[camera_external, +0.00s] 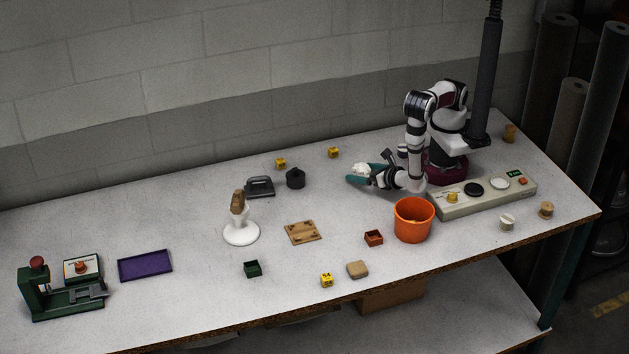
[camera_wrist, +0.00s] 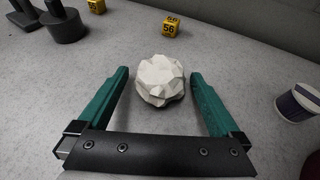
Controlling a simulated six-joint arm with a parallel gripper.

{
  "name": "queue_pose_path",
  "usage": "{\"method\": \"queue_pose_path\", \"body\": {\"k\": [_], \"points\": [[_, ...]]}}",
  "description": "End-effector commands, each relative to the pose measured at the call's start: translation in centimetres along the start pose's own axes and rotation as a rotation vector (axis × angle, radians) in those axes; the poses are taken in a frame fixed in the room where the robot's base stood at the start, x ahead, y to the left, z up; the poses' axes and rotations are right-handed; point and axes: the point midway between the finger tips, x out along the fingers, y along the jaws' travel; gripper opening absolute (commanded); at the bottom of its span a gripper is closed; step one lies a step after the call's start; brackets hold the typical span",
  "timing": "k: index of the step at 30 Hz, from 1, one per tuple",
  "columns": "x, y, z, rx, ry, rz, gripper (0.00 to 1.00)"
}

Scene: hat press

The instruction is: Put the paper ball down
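The paper ball (camera_wrist: 160,82) is a crumpled white lump, seen between the tips of my gripper's two teal fingers in the wrist view. A gap shows on each side of it, so neither finger appears to touch it. It seems to rest on the grey table. My gripper (camera_wrist: 158,76) is open around the ball. In the external view, the white ball (camera_external: 361,169) shows at my gripper (camera_external: 362,177), low over the table at the back right; the fingers partly hide it.
An orange bucket (camera_external: 413,221) stands in front of my arm, and a control panel (camera_external: 483,195) lies to its right. Yellow numbered cubes (camera_external: 333,152) (camera_external: 280,162) and a dark round weight (camera_external: 295,178) are to the left. The table between them is clear.

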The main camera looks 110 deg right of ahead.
Motion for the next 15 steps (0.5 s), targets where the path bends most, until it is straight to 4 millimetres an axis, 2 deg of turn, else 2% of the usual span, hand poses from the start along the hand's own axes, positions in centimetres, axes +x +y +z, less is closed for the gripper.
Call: {"method": "queue_pose_path", "body": {"k": [8,11,15], "points": [[-0.1,0.0,0.2,0.000,0.000,0.000,0.99],[-1.3,0.1,0.2,0.000,-0.001,0.005,0.99],[-4.8,0.2,0.2,0.003,0.000,0.009,0.99]]}}
